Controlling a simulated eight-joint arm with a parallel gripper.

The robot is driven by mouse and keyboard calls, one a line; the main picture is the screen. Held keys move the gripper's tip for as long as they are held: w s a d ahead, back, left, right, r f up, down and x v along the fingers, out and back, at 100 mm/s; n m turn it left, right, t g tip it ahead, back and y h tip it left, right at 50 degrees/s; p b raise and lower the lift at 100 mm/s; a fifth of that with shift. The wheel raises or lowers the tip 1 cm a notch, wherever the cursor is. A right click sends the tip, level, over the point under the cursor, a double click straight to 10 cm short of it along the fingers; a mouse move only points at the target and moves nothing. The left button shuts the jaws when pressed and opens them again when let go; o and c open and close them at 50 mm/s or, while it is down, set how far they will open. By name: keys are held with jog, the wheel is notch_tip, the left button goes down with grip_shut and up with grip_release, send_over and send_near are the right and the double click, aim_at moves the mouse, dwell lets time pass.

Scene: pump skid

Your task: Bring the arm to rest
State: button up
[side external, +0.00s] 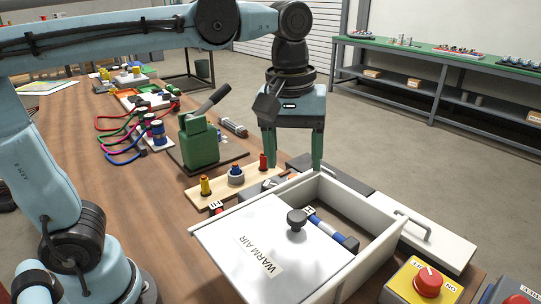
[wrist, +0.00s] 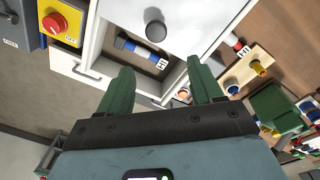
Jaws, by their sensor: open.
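My gripper (side external: 293,160) hangs from my arm, fingers pointing down, above the back side of a white open-topped box (side external: 375,235). Its two green fingers are apart with nothing between them. In the wrist view my gripper (wrist: 160,75) also shows open and empty, over the box's edge. A blue cylindrical part (side external: 347,242) with a white H label lies inside the uncovered part.
A green lever device (side external: 200,142) stands left of my gripper. A wooden strip (side external: 215,190) holds coloured plugs. A yellow box with a red knob (side external: 428,282) stands at front right. Coloured cables (side external: 125,135) lie farther left. A green-topped bench (side external: 440,55) stands behind, across open floor.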

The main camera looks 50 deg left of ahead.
aim_at(247, 206)
jog(key=s+a+f+m+t, duration=0.1)
jog(key=a+f+m+t, duration=0.1)
jog(key=a+f, duration=0.1)
jog(key=s+a+f+m+t, duration=0.1)
jog(key=a+f+m, duration=0.1)
jog(key=a+f, duration=0.1)
jog(key=s+a+f+m+t, duration=0.1)
jog(key=a+f+m+t, duration=0.1)
jog(key=f+m, duration=0.1)
jog(key=shift+a+f+t, duration=0.2)
jog(key=shift+a+t, duration=0.1)
jog(key=shift+a, duration=0.1)
jog(key=shift+s+a+f+m+t, duration=0.15)
jog(key=shift+a+f+m+t, duration=0.2)
jog(key=shift+f+m, duration=0.1)
dwell(0.5)
